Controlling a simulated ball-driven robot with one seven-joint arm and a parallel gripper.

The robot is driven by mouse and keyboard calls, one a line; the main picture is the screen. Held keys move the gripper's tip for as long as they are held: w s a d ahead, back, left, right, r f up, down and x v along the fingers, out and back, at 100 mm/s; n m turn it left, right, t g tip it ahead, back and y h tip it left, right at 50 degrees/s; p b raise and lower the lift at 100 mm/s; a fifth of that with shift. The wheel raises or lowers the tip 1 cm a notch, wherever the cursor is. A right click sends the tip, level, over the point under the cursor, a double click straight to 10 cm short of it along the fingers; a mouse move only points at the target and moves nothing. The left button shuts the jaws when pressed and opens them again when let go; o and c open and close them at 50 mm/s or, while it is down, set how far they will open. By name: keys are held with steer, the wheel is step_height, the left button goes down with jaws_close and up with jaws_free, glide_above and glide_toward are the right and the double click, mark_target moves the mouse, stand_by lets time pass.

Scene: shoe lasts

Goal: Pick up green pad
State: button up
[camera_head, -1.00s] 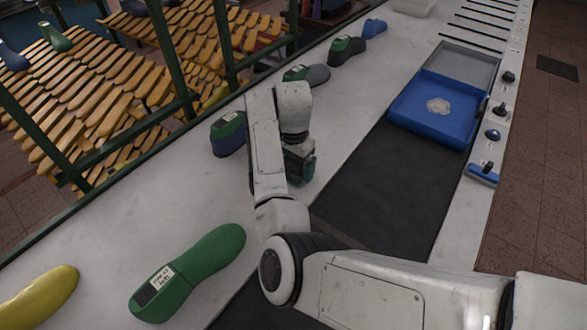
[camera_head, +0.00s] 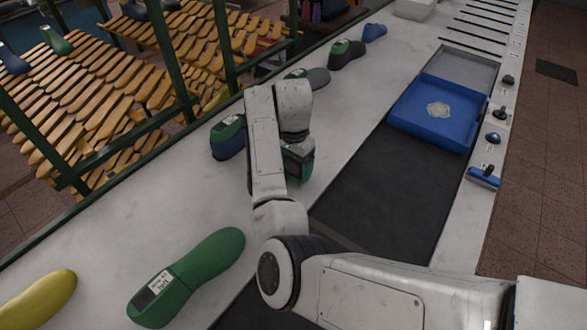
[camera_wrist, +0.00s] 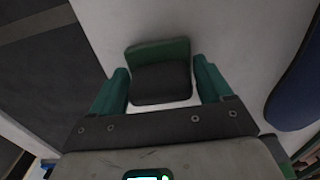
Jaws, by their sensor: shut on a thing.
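The green pad (camera_wrist: 160,72) is a small block with a green edge and a dark grey face. In the wrist view it sits between the two teal fingers of my gripper (camera_wrist: 160,85), just above the pale table surface. My gripper is shut on it. In the head view my gripper (camera_head: 299,168) hangs over the white table, left of the dark mat, and my wrist and forearm hide most of the pad.
A blue last with a green top (camera_head: 227,138) stands just left of my gripper. A green last (camera_head: 190,275) and a yellow last (camera_head: 38,298) lie nearer. More lasts stand farther along the table. A blue tray (camera_head: 433,112) lies beyond the dark mat (camera_head: 385,195).

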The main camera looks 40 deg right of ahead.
steer(key=s+d+r+p, duration=0.2)
steer(key=s+r, duration=0.9)
steer(key=s, duration=0.2)
steer(key=shift+s+d+r, duration=0.3)
steer(key=shift+s+r, duration=0.1)
